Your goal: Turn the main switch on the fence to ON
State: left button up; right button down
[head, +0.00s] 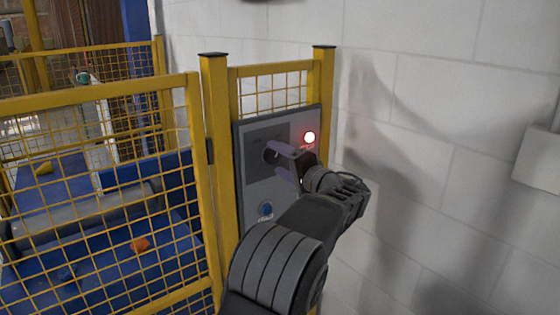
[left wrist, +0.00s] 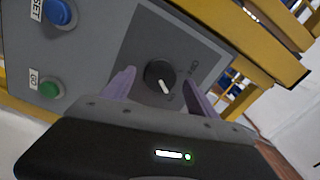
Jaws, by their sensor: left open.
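The main switch is a round black knob (left wrist: 160,74) with a white pointer mark, set in a dark plate on the grey control panel (head: 252,190). In the left wrist view its pointer slants down and right, towards the gripper; the small lettering beside it is hard to read. In the head view the knob (head: 269,155) is partly covered by my fingers. My left gripper (head: 276,159) is open, its purple fingertips on either side of the knob; I cannot tell whether they touch it. It also shows in the left wrist view (left wrist: 160,82). My right gripper is not in view.
A red lamp (head: 309,137) glows on the panel's upper right. A blue button (head: 265,208) and a green button (left wrist: 49,87) sit on the same panel. Yellow mesh fence (head: 205,150) stands left; a white block wall (head: 440,110) is close on the right.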

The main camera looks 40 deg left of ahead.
pick_arm(q)
jog(key=b+v, duration=0.1)
jog(key=v, duration=0.6)
jog(key=shift+d+b, duration=0.35)
jog(key=shift+s, duration=0.1)
